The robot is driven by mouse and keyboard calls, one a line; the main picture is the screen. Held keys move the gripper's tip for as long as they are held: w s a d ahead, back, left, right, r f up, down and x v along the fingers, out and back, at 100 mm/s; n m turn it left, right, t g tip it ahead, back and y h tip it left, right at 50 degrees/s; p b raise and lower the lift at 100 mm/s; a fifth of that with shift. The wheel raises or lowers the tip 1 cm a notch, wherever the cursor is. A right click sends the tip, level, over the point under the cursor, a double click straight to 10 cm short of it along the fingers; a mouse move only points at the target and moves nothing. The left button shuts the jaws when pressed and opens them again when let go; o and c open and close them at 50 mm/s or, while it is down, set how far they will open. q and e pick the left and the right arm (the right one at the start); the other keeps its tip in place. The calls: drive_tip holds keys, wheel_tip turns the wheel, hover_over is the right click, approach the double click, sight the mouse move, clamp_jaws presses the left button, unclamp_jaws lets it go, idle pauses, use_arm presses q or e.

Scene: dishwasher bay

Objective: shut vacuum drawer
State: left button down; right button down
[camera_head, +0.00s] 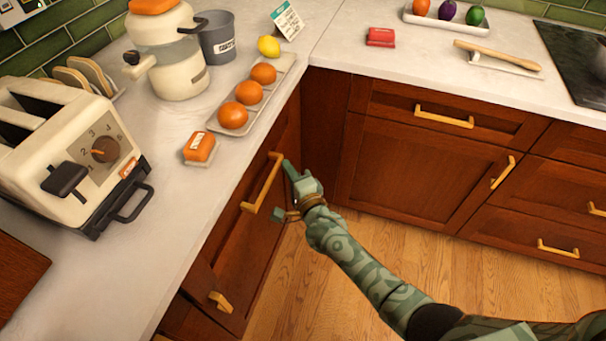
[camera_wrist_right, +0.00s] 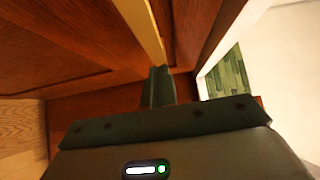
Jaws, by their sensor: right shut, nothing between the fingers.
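A dark reddish-brown wooden drawer front (camera_head: 262,228) with a long brass handle (camera_head: 263,184) is under the left counter. No label marks it as the vacuum drawer, and I cannot tell how far it stands open. My right gripper (camera_head: 289,167) is shut and empty, with its fingertips close to the upper end of the handle. In the right wrist view its shut fingers (camera_wrist_right: 159,84) point at the wood beside a brass bar (camera_wrist_right: 143,30). Whether they touch is unclear. My left gripper is out of view.
The left counter holds a toaster (camera_head: 69,150), a cream pot (camera_head: 166,55), a tray of oranges (camera_head: 283,84) and a small orange-topped box (camera_head: 199,149). Closed cabinets with brass handles (camera_head: 444,117) line the right side. The wooden floor (camera_head: 330,290) before them is free.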

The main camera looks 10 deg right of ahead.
sight(278, 167)
drive_tip(key=shift+w+a, duration=0.4)
drive_tip(key=shift+a, duration=0.25)
drive_tip(key=shift+w+a, duration=0.35)
drive_tip(key=shift+a, duration=0.25)
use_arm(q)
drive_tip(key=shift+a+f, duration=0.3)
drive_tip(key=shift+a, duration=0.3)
use_arm(e)
drive_tip(key=shift+r, duration=0.15)
drive_tip(key=shift+a+r, duration=0.15)
